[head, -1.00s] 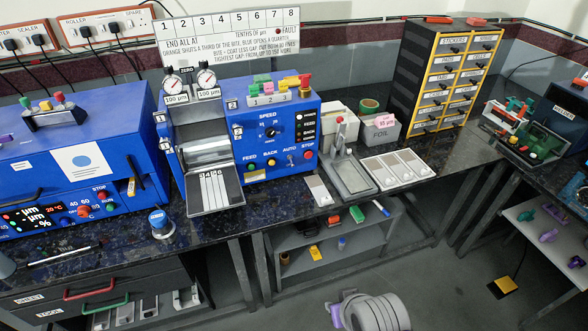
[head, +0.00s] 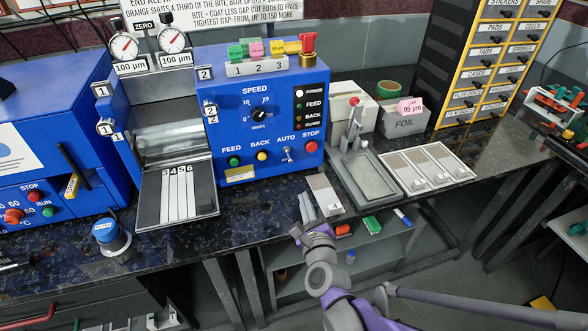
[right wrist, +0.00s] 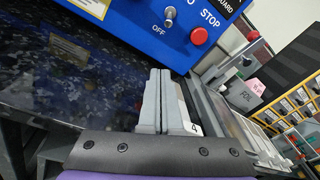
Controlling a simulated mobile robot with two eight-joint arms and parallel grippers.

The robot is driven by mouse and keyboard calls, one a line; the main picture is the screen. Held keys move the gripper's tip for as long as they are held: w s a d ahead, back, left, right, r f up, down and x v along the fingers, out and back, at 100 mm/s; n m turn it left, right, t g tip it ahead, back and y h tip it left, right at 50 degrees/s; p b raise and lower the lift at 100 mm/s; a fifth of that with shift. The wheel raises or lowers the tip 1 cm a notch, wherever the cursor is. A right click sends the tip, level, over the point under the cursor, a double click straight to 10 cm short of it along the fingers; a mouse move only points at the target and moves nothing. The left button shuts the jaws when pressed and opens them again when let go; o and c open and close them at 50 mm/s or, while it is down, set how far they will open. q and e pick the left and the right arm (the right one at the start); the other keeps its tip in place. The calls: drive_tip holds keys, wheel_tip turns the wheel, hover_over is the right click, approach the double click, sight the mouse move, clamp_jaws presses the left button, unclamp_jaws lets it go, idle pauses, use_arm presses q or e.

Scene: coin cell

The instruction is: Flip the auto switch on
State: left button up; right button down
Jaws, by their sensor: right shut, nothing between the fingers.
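The auto switch (head: 287,155) is a small metal toggle on the front of the blue roller machine (head: 215,120), under the label AUTO and left of the red STOP button (head: 311,147). The toggle also shows at the top of the right wrist view (right wrist: 169,17), with OFF printed below it; I cannot tell which way its lever is set. My right gripper (head: 306,207) is below the switch, at the bench's front edge, apart from the machine. Its grey fingers are together and empty in the right wrist view (right wrist: 157,100). My left gripper is not in view.
A sample card (head: 323,194) lies right beside my right fingers. A press with a grey tray (head: 368,178) and more cards (head: 428,167) stand to the right. A green FEED button (head: 234,161) and yellow BACK button (head: 262,156) are left of the switch.

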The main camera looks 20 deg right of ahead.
sight(288, 156)
drive_tip(key=shift+w+d+f+m+h, duration=0.25)
drive_tip(key=shift+m+h, duration=0.15)
drive_tip(key=shift+m, duration=0.1)
drive_tip(key=shift+r, duration=0.1)
drive_tip(key=shift+s, duration=0.15)
drive_tip(key=w, duration=0.6)
drive_tip(key=w+d+b, duration=0.1)
drive_tip(key=w, duration=0.2)
drive_tip(key=shift+w+f, duration=0.3)
drive_tip(key=r, duration=0.1)
drive_tip(key=a+r, duration=0.1)
drive_tip(key=shift+s+a+r, duration=0.15)
drive_tip(key=shift+r, duration=0.25)
drive_tip(key=shift+s+a+r, duration=0.1)
drive_tip(key=shift+a+r, duration=0.1)
drive_tip(key=shift+r, duration=0.2)
